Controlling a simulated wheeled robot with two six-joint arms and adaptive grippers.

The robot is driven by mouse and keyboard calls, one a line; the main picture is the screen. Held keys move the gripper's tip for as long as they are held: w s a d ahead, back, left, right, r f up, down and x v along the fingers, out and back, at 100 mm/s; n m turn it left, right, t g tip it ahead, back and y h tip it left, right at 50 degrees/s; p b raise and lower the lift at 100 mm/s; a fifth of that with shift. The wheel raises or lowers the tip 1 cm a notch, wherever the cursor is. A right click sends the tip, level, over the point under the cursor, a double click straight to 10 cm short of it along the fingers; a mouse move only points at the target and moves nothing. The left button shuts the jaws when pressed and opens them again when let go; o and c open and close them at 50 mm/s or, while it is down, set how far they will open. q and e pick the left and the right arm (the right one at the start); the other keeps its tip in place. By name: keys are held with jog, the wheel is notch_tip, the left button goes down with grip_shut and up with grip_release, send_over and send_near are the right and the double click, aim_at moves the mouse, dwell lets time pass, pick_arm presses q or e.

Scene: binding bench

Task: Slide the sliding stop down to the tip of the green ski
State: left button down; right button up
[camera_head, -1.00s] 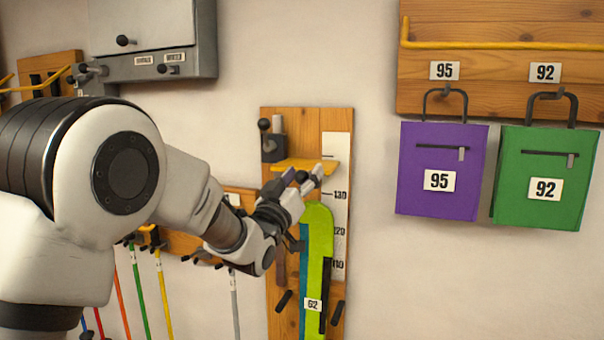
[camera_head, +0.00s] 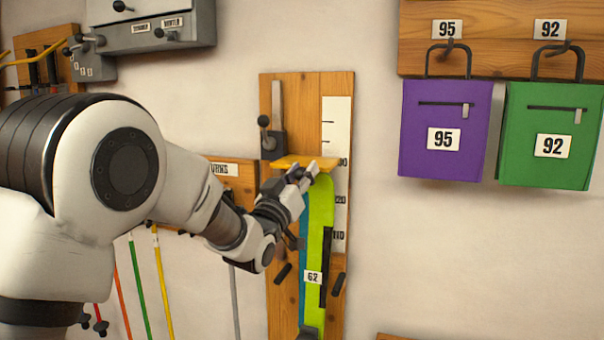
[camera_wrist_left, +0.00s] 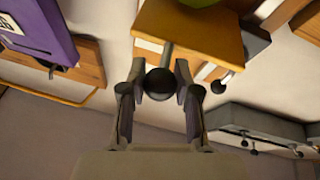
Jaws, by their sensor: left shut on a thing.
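The sliding stop is a yellow plate (camera_head: 305,161) on the wooden measuring board. It sits near the 130 mark of the white scale (camera_head: 337,120). The green ski (camera_head: 321,215), tagged 62, stands upright below it, with its rounded tip close under the plate. I cannot tell whether they touch. My left gripper (camera_head: 304,177) is at the plate's front, partly hiding the tip. In the left wrist view, the left gripper (camera_wrist_left: 160,88) is shut on the dark round knob (camera_wrist_left: 160,80) of the stop, whose plate (camera_wrist_left: 190,32) shows above. My right gripper is not in view.
A dark clamp with a knob (camera_head: 271,138) sits on the board above the plate. Pegs (camera_head: 338,284) stick out lower down. Purple (camera_head: 443,135) and green (camera_head: 549,137) bags hang at right. Ski poles (camera_head: 138,290) hang at left.

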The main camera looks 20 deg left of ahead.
pick_arm(q)
jog(key=c, duration=0.8)
grip_release()
jog(key=shift+r, duration=0.25)
jog(key=v, duration=1.2)
jog(key=shift+s, duration=0.1)
